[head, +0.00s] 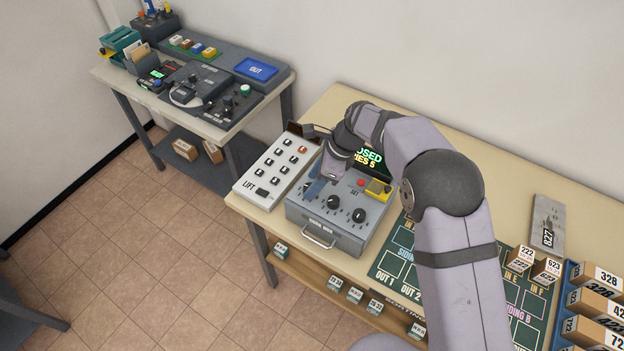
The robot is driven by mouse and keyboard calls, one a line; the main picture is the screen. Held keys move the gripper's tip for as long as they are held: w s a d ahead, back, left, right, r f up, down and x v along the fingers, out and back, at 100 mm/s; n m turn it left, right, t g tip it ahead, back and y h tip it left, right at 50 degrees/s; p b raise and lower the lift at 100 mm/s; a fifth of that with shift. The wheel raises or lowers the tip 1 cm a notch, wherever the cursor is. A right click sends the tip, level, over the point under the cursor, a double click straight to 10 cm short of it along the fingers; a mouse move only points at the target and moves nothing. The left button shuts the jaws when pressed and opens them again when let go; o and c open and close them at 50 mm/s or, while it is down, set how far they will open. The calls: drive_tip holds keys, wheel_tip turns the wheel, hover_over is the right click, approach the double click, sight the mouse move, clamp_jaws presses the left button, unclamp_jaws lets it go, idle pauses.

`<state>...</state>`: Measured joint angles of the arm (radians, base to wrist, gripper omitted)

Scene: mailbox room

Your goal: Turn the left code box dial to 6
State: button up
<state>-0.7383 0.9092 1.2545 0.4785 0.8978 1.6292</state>
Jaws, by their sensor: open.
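The code box is a grey box (326,228) with a front handle, on the near left part of the long table. Two black dials show on its sloped top, one near the middle (333,202) and one to the right (359,215). The box's left part is covered by my gripper (314,190), so the left dial and its setting are hidden. My gripper points down there with its blue fingers open; I cannot tell whether they touch a dial. The numbers around the dials are too small to read.
A red button (361,183) and a yellow part (378,188) sit at the box's back right. A display (370,157) behind is partly hidden by my arm. The LIFT keypad (277,168) stands close on the left. A green sorting mat (392,262) lies to the right.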

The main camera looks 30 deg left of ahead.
drive_tip(key=shift+s+a+f, duration=0.1)
drive_tip(key=shift+a+f, duration=0.15)
drive_tip(key=shift+f, duration=0.45)
drive_tip(key=shift+c, duration=0.6)
drive_tip(key=c, duration=0.9)
drive_tip(key=shift+n, duration=0.4)
drive_tip(key=n+g, duration=0.1)
drive_tip(key=n, duration=0.2)
drive_tip(key=shift+a+g+h, duration=0.1)
drive_tip(key=shift+g+h, duration=0.2)
drive_tip(key=shift+w+a+n+g+h, duration=0.15)
drive_tip(key=shift+n+h, duration=0.1)
drive_tip(key=shift+n, duration=0.6)
drive_tip(key=shift+w+d+n+g+h, duration=0.15)
drive_tip(key=shift+n+h, duration=0.1)
drive_tip(key=shift+n, duration=0.6)
drive_tip(key=shift+s+a+n, duration=0.1)
drive_tip(key=shift+n, duration=0.3)
